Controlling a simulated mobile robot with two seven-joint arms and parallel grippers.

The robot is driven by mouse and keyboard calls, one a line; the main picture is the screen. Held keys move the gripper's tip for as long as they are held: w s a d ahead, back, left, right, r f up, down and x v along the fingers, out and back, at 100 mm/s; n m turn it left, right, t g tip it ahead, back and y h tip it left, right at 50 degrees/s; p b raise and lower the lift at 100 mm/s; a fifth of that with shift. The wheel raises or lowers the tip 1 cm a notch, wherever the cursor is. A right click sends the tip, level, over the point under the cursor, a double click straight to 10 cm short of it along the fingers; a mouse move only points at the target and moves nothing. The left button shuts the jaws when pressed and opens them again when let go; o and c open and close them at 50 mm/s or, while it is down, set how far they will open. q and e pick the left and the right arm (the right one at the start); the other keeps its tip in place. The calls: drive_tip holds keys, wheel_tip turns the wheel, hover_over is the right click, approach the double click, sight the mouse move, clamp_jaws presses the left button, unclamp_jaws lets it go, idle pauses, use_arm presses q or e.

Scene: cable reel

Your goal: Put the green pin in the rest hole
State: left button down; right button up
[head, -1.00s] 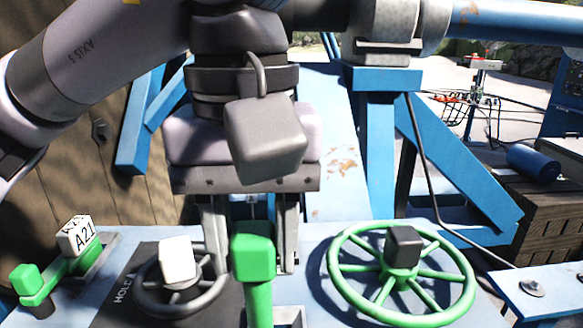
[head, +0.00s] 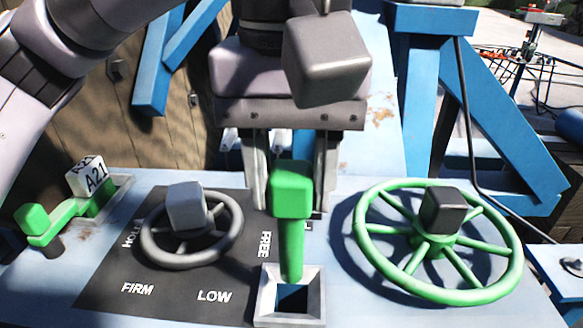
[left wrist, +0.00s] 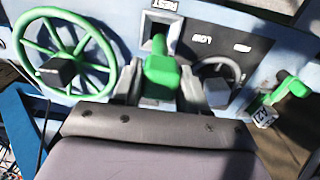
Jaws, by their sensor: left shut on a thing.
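The green pin (head: 291,215) hangs upright, block-shaped head up, between the fingers of my left gripper (head: 288,207), which is shut on it. The square pale-rimmed hole (head: 263,305) is directly below the pin in the head view. The pin's lower end overlaps the hole's far rim; I cannot tell whether it is above the opening or slightly in it. In the left wrist view, the green pin (left wrist: 160,76) points at the square hole, with the word REST (left wrist: 164,4) beside it. My right gripper is not in view.
A green spoked wheel (head: 371,265) stands right of the hole. A dark handwheel (head: 147,243) with a grey knob stands left. A green lever (head: 62,222) with an A21 block (head: 88,177) is at far left. Blue beams (head: 510,150) rise behind.

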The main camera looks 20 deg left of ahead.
sight(292, 222)
use_arm(q)
drive_tip(key=shift+f+b, duration=3)
drive_tip(key=shift+f, duration=0.9)
drive_tip(key=shift+f+b, duration=0.9)
drive_tip(key=shift+f, duration=0.25)
drive_tip(key=shift+f+b, duration=0.65)
drive_tip(key=shift+f, duration=0.35)
drive_tip(key=c, duration=0.5)
unclamp_jaws()
wheel_tip(292, 222, up, 7)
drive_tip(key=shift+f+p, duration=0.1)
drive_tip(key=shift+p, duration=0.2)
drive_tip(key=shift+r, duration=0.25)
